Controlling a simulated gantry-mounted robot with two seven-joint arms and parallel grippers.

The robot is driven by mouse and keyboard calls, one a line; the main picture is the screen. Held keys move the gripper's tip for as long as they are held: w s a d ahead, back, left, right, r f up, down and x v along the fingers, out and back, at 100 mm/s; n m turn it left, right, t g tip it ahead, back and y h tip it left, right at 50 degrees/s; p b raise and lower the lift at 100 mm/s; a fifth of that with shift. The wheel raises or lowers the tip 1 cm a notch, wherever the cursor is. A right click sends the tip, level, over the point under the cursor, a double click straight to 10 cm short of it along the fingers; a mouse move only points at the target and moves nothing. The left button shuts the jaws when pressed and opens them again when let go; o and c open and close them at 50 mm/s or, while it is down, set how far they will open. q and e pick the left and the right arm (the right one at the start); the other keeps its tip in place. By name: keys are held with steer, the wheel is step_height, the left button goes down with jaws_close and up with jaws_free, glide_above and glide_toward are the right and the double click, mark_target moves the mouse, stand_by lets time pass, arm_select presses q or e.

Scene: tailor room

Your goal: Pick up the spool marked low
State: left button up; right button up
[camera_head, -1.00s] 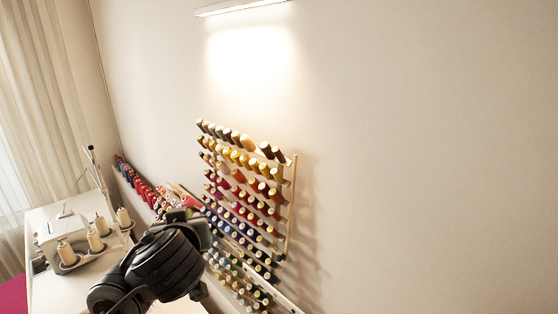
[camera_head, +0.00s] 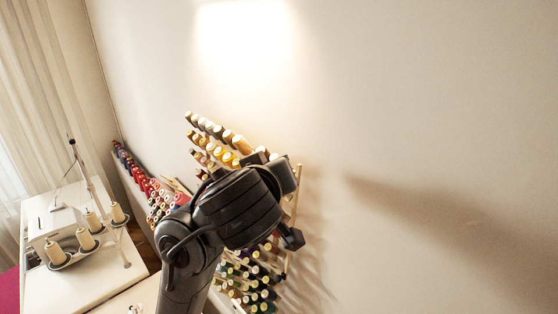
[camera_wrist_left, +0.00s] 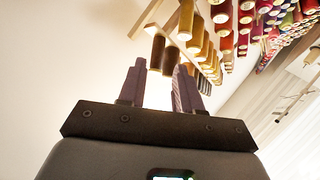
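Many thread spools (camera_head: 213,128) sit in slanted rows on a wall rack. I cannot read a mark on any spool, so I cannot tell which is marked low. My left arm covers the middle of the rack in the head view and hides its own fingertips. In the left wrist view my left gripper (camera_wrist_left: 161,74) has its two fingers apart, with nothing held. A dark brown spool (camera_wrist_left: 157,51) and another brown spool (camera_wrist_left: 170,58) at the rack's end appear just beyond the fingertips, in line with the gap. My right gripper is in neither view.
The rack's wooden side post (camera_head: 296,190) stands close to the wall. A white table (camera_head: 95,284) at left holds a white sewing machine with several cream thread cones (camera_head: 86,239). More red and blue spools (camera_head: 136,175) stand behind. The wall at right is bare.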

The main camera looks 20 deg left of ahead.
arm_select(q)
steer(key=p+x, duration=0.2)
steer(key=x, duration=0.3)
steer(key=shift+w+d+f, duration=0.1)
steer(key=shift+w, duration=0.25)
jaws_close()
